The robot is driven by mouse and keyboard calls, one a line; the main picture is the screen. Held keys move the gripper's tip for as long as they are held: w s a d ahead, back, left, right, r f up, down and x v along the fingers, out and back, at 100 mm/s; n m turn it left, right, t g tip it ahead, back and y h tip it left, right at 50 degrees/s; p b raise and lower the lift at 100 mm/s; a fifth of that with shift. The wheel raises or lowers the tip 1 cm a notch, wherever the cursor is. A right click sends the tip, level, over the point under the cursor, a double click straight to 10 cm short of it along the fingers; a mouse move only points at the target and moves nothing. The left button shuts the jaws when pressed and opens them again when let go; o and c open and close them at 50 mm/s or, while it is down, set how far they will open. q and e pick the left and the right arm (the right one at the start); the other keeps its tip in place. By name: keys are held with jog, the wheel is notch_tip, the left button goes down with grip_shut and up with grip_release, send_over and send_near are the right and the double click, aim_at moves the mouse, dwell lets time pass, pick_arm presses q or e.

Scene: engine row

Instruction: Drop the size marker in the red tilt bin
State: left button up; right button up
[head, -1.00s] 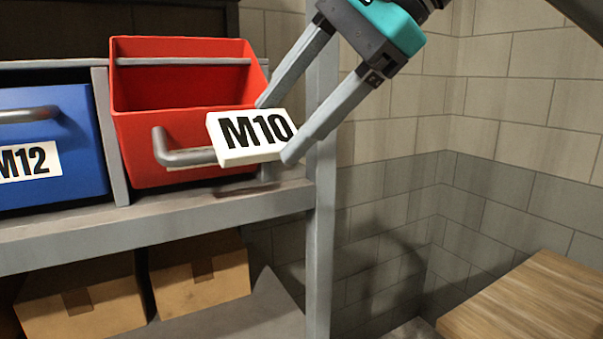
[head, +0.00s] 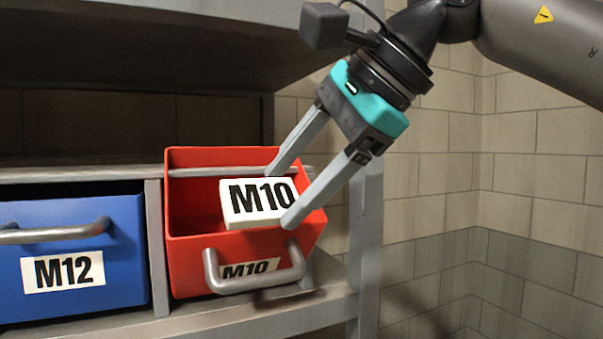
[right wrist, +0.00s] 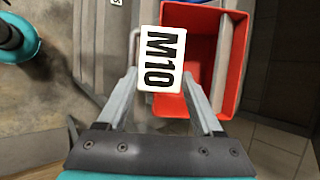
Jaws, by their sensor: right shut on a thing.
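The size marker (head: 238,213) is a white block with black "M10" on its face. My right gripper (head: 281,196) is shut on its right end and holds it tilted at the front rim of the red tilt bin (head: 190,262). In the right wrist view the marker (right wrist: 146,76) sits between the fingertips and overlaps the bin's front edge and part of its opening (right wrist: 203,60). The bin has a grey handle and an M10 label on its front. What I see of its inside looks empty. My left gripper is not in view.
A blue bin (head: 125,270) labelled M12 stands left of the red one, past a grey divider (head: 156,245). A grey shelf (head: 130,20) hangs above. A grey post (head: 366,240) stands right of the red bin, with a block wall (head: 530,200) beyond.

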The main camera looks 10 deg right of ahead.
jog(key=shift+w+a+r+p, duration=0.25)
jog(key=shift+w+r+p, duration=0.15)
jog(key=shift+w+p, duration=0.35)
jog(key=shift+w+a+r+p, duration=0.25)
jog(key=shift+w+r+p, duration=0.25)
jog(key=shift+w, duration=0.3)
jog(key=shift+w+a+r+p, duration=0.2)
jog(key=shift+w+p, duration=0.1)
jog(key=shift+w, duration=0.2)
jog(key=shift+w+a+r+p, duration=0.15)
jog(key=shift+w+p, duration=0.1)
jog(key=shift+w, duration=0.25)
jog(key=o, duration=1.4)
jog(key=shift+d, duration=0.1)
jog(key=shift+s+d+r, duration=0.15)
jog(key=shift+r, duration=0.1)
jog(key=b+v, duration=0.1)
jog(key=v, duration=1.3)
jog(key=shift+s+d, duration=0.15)
jog(key=shift+d, duration=0.05)
